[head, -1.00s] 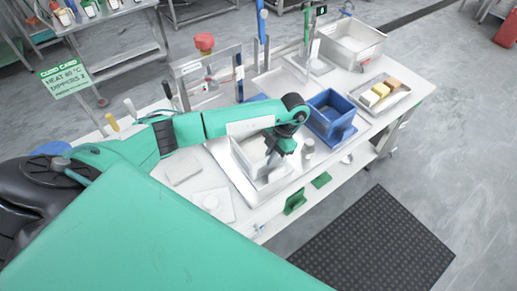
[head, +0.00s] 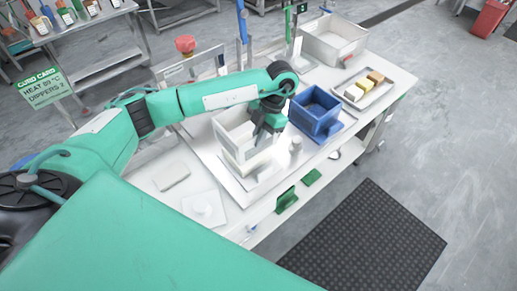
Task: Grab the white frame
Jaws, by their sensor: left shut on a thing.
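The white frame (head: 233,138) is an open box-like rim in the middle of the table. My left gripper (head: 261,143) points down and is shut on the right side of the frame. The frame is held raised above a pale block (head: 246,162), which sits on a white tray (head: 262,183). The gripper partly hides the frame's right wall, and the exact contact of the fingertips is too small to make out. My right gripper is not in view.
A blue bin (head: 316,112) stands just right of my left gripper, with a small white cylinder (head: 296,146) in front of it. Flat white pieces (head: 204,208) lie at front left.

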